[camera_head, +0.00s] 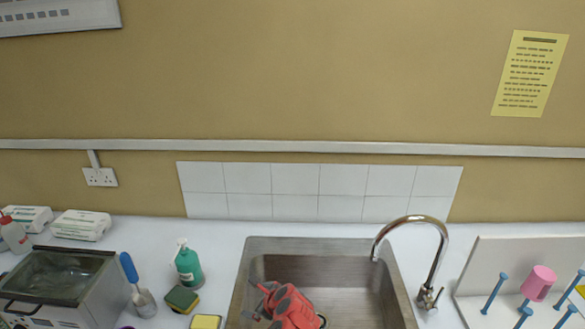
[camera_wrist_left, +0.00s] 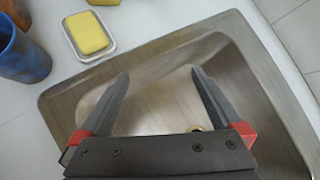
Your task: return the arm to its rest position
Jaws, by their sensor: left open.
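My left gripper (camera_head: 258,303) shows at the bottom middle of the head view, with red and dark grey parts in front of the sink (camera_head: 318,246). In the left wrist view my left gripper (camera_wrist_left: 160,74) has its two dark fingers wide apart, with nothing between them. The metal sink basin (camera_wrist_left: 150,105) lies below the fingers. My right gripper is in neither view.
A chrome tap (camera_head: 437,245) curves over the sink's right side. Left of the sink are a green bottle (camera_head: 189,267), a green-yellow sponge (camera_head: 182,299), a yellow soap or sponge (camera_wrist_left: 87,33) in a dish, and a metal box (camera_head: 88,300). A peg board (camera_head: 500,255) stands right.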

